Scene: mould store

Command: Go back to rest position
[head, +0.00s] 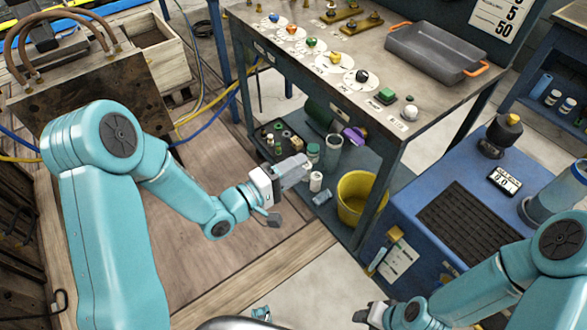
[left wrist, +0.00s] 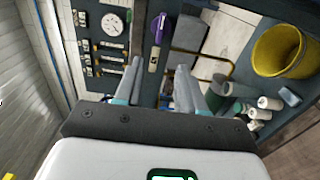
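My left gripper (head: 294,170) reaches over the wooden floor panel, in front of the workbench's lower shelf. In the left wrist view its two grey fingers (left wrist: 158,78) stand apart with nothing held between them. My right gripper (head: 366,315) is low at the bottom of the head view, beside the blue cabinet. Only part of it shows there, and its fingers are too small and cut off to tell their opening.
The workbench (head: 300,60) carries coloured knobs and a grey tray (head: 435,52). A yellow bucket (head: 357,203) and several small jars stand below, near my left gripper. A blue cabinet (head: 455,215) is at right. Wooden floor (head: 200,265) is clear at lower left.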

